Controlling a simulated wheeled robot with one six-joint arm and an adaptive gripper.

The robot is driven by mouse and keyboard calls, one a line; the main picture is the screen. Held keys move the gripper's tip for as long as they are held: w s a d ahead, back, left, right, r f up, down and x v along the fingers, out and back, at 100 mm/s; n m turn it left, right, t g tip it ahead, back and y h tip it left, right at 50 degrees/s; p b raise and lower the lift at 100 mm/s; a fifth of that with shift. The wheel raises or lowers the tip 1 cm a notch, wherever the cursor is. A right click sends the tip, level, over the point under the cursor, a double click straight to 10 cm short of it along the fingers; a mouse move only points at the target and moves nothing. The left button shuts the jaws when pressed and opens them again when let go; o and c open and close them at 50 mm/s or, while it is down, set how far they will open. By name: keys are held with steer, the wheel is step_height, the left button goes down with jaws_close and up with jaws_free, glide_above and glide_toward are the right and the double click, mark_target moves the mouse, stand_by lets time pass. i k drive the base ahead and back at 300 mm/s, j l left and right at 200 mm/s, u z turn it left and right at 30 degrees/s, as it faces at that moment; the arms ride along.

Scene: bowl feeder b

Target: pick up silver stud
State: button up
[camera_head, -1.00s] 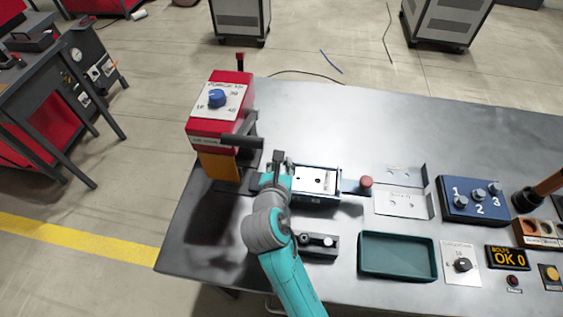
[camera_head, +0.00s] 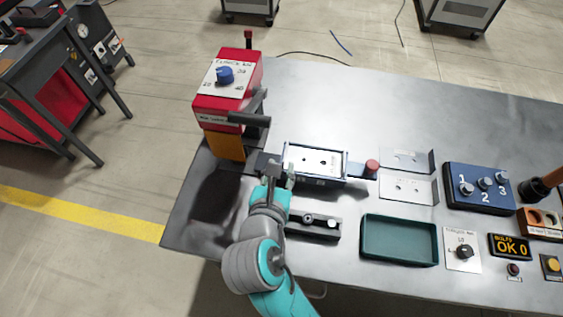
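My gripper (camera_head: 275,178) is at the left end of the white-topped fixture (camera_head: 313,161), above the bench's left part. It is small and seen from behind, so I cannot tell if its fingers are open or if anything is between them. A dark block (camera_head: 324,230) lies in front of the fixture, just right of my arm. Small round pieces show on its top, one light-coloured (camera_head: 308,218); I cannot tell whether it is the silver stud. No other piece can be clearly made out as the stud.
A red press (camera_head: 228,100) with a blue knob stands behind my gripper to the left. A green tray (camera_head: 400,262), metal plates (camera_head: 408,188) and a blue numbered box (camera_head: 479,205) lie to the right. The bench's back part (camera_head: 400,105) is clear.

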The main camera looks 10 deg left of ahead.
mark_target(332, 223)
steer(key=k+l, duration=0.35)
steer(key=l, duration=0.15)
steer(key=k+l, duration=0.35)
steer(key=l, duration=0.2)
